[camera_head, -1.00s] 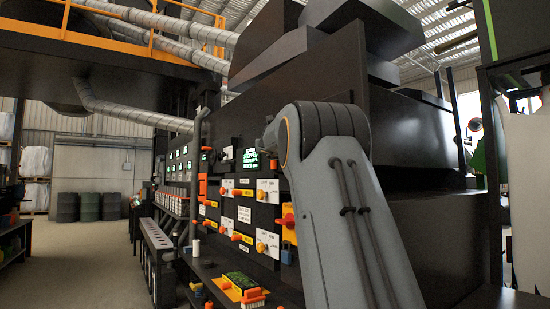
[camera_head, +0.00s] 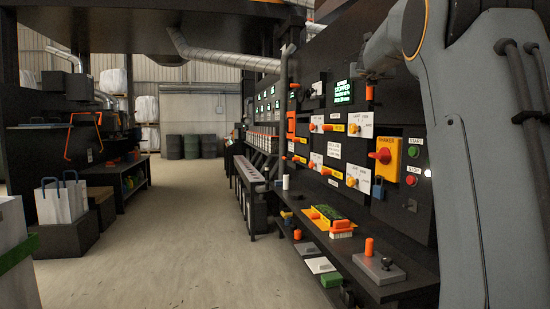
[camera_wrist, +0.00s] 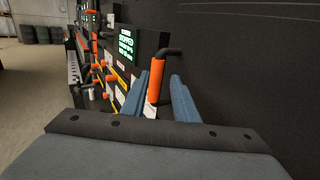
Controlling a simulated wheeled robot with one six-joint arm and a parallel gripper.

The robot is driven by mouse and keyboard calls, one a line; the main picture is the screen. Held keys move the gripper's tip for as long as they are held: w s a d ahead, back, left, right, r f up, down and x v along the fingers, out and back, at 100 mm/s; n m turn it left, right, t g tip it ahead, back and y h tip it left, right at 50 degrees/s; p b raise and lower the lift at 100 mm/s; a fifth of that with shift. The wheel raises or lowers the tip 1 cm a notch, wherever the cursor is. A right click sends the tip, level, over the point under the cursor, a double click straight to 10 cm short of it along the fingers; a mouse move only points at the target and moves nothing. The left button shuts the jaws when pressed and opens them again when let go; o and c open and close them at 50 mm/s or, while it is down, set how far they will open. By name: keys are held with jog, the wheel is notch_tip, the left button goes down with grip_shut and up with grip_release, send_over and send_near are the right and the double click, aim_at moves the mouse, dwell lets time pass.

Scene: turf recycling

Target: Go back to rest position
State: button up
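My gripper (camera_wrist: 158,98) shows in the wrist view as two blue fingers standing apart. An orange handle (camera_wrist: 156,80) on a black bent bar shows in the gap between them. A small gap shows on its right side, and I cannot tell if the left finger touches it. In the head view, my grey arm fills the right side, and my gripper's fingers cannot be made out there. The control panel (camera_head: 345,150) stands left of and behind my arm, with a lit green display (camera_head: 344,93) reading "STOPPED".
White bags (camera_head: 62,201) stand on the left. The floor aisle (camera_head: 190,240) is clear, with dark drums (camera_head: 191,146) at its far end.

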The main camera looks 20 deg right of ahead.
jog(key=w+a+f+n+y+p, duration=0.1)
jog(key=a+f+n+y+p, duration=0.4)
jog(key=a+f+n, duration=1.2)
jog(key=s+a+f+n+g+y, duration=0.25)
jog(key=s+a+f+n, duration=0.25)
jog(key=a+f, duration=0.25)
jog(key=s+a+f+n+g+y, duration=0.2)
jog(key=s+a+f+n+y, duration=0.2)
jog(key=a+f, duration=0.35)
jog(key=s+a+f+n+g+p, duration=0.1)
jog(key=s+f+n, duration=0.4)
jog(key=s, duration=0.7)
jog(key=s+a+f+n+g+p, duration=0.1)
jog(key=s+a+f+n+g, duration=0.3)
jog(key=s+f, duration=0.4)
jog(key=s+a+f+n+g+p, duration=0.2)
jog(key=s+f+n+g, duration=0.3)
jog(key=s, duration=1.2)
notch_tip(320, 180, down, 2)
jog(key=n+h, duration=0.1)
jog(key=n, duration=0.2)
jog(key=shift+a, duration=0.35)
